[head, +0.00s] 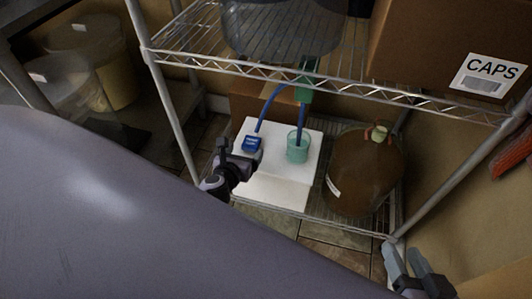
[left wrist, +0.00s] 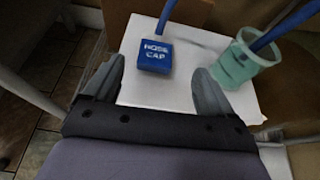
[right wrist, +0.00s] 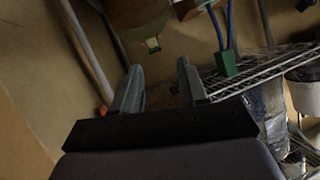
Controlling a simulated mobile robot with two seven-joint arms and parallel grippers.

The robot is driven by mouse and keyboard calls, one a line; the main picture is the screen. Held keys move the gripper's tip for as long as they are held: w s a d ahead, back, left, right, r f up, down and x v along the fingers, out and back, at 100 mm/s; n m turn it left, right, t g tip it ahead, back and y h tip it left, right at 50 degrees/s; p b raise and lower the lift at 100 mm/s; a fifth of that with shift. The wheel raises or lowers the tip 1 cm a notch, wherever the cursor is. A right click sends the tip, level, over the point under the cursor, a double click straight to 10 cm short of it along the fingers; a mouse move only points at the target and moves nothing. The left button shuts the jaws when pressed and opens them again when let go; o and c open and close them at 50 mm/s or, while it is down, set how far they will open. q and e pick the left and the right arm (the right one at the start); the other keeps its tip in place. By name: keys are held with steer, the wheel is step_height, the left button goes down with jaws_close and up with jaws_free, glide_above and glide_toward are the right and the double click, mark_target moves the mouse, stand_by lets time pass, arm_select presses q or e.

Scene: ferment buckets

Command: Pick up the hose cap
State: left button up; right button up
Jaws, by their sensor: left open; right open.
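The hose cap (head: 252,144) is a small blue block on the end of a blue hose, on a white board (head: 270,193) on the lower wire shelf. In the left wrist view the hose cap (left wrist: 154,55) shows its white lettering, ahead of and between my open fingers. My left gripper (head: 238,160) is open and empty, close in front of the cap and apart from it. Its fingers also show in the left wrist view (left wrist: 158,88). My right gripper (head: 415,270) is open and empty at the lower right, far from the cap; it also shows in the right wrist view (right wrist: 160,85).
A translucent green cup (head: 298,147) holding a blue hose end stands right of the cap. A brown jug (head: 364,170) is farther right. The upper wire shelf (head: 330,88) overhangs, bearing a box labelled CAPS (head: 450,40). A shelf post (head: 168,95) stands on the left.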

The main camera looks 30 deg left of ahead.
mark_target(252, 140)
arm_select(q)
steer(key=shift+w+f, duration=0.15)
steer(key=shift+w, duration=0.15)
steer(key=shift+b+x, duration=0.75)
steer(key=shift+x, duration=0.35)
steer(key=x, duration=0.1)
steer(key=b+x, duration=0.2)
steer(key=x, duration=0.1)
steer(key=shift+s+a+f, duration=0.15)
steer(key=shift+a+f, duration=0.1)
steer(key=shift+f, duration=0.05)
steer(key=shift+w+a+b, duration=0.1)
steer(key=shift+w+b, duration=0.2)
steer(key=shift+b, duration=0.05)
arm_select(e)
steer(key=shift+w+a+f+t+y, duration=0.2)
steer(key=shift+a+f+t+y, duration=0.2)
steer(key=shift+a+y, duration=0.15)
arm_select(q)
steer(key=c, duration=1.1)
steer(key=shift+o, duration=0.2)
steer(key=shift+r, duration=0.15)
arm_select(e)
steer(key=shift+r, duration=0.15)
